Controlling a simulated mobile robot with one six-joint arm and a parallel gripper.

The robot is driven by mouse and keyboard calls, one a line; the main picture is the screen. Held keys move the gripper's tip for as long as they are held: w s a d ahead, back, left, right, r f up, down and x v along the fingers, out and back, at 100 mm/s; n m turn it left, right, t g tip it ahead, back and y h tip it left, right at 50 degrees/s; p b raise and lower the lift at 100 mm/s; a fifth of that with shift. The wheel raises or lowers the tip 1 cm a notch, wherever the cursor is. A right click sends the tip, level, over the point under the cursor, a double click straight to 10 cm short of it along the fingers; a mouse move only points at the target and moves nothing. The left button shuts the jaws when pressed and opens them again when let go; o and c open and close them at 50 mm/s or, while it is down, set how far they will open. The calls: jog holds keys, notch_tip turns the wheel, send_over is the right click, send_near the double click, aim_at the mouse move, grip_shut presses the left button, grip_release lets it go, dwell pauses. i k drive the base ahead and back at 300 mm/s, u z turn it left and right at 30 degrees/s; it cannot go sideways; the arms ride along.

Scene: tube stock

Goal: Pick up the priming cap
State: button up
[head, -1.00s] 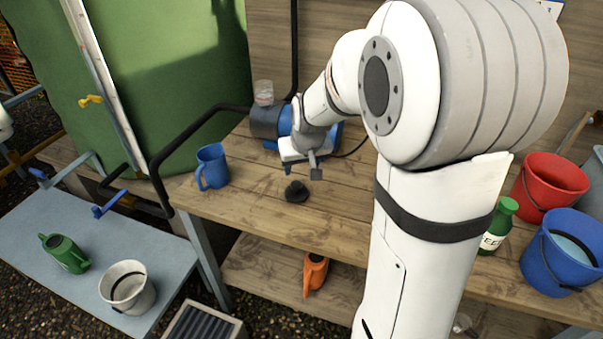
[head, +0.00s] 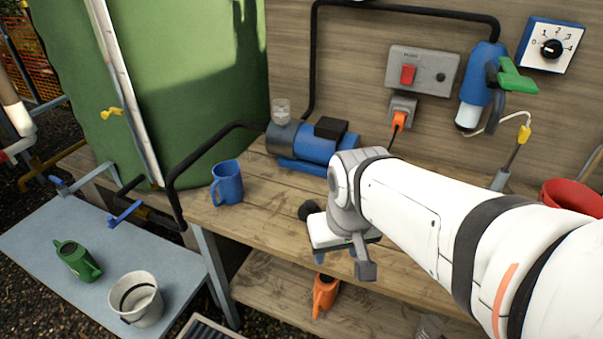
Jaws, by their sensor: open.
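The priming cap (head: 307,210) is a small black knobbed piece on the wooden bench top. It shows just left of my wrist, and its lower right part is hidden behind my gripper. My gripper (head: 343,264) is open and empty, in front of and to the right of the cap in the picture, over the bench's front edge. Its fingers point down and are apart from the cap. The blue pump (head: 312,141), with a clear cup (head: 281,110) on its left end, stands behind the cap.
A blue jug (head: 227,183) stands left of the cap. The bench (head: 262,228) is clear between them. A black pipe (head: 213,143) runs to the pump. A red bucket (head: 572,196) is at right. An orange can (head: 325,292) sits on the lower shelf.

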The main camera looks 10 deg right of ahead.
aim_at(310, 207)
jog(key=z, duration=1.9)
jog(key=k, duration=1.35)
jog(key=u, duration=0.7)
jog(key=i, duration=1)
jog(key=u, duration=0.05)
